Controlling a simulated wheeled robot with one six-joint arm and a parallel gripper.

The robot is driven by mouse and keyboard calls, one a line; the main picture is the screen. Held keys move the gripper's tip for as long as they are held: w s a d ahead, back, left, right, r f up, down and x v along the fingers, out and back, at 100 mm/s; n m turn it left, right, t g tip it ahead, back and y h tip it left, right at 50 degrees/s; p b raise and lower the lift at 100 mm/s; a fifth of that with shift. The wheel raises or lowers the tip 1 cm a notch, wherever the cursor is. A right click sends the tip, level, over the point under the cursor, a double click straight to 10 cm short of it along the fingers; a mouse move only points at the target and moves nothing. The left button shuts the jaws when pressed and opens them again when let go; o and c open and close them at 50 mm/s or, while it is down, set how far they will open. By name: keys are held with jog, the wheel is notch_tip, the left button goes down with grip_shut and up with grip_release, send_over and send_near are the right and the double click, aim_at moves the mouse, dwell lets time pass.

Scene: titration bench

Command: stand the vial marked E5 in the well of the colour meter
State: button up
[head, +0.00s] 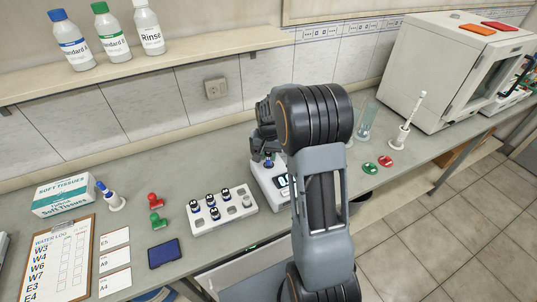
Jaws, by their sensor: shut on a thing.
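The colour meter (262,181) is a white box with a dark display (281,181). It stands on the bench, partly hidden behind my arm. My gripper (266,155) is over the back of the meter, pointing down, and is shut on a small vial (268,162) with some blue on it. The vial is mostly hidden by the fingers, and its mark cannot be read. I cannot tell whether its base is in the well or above it. A white vial rack (238,219) to the left holds several dark-capped vials (212,201), with empty places at its right end.
A clipboard (62,262), cards (112,239), a tissue box (62,196) and a dark blue pad (164,253) lie left. Red (387,161) and green (370,168) pieces lie right, near a white stand (402,138). Bottles (110,35) stand on the shelf.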

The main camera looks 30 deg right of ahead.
jog(key=shift+f, duration=0.2)
jog(key=shift+f+b, duration=0.65)
jog(key=shift+f, duration=0.05)
jog(key=o, duration=1.4)
jog(key=shift+o, duration=0.2)
jog(key=shift+r, duration=0.2)
jog(key=shift+w+r+p, duration=0.1)
jog(key=shift+r+p, duration=2.05)
jog(key=shift+r, duration=0.85)
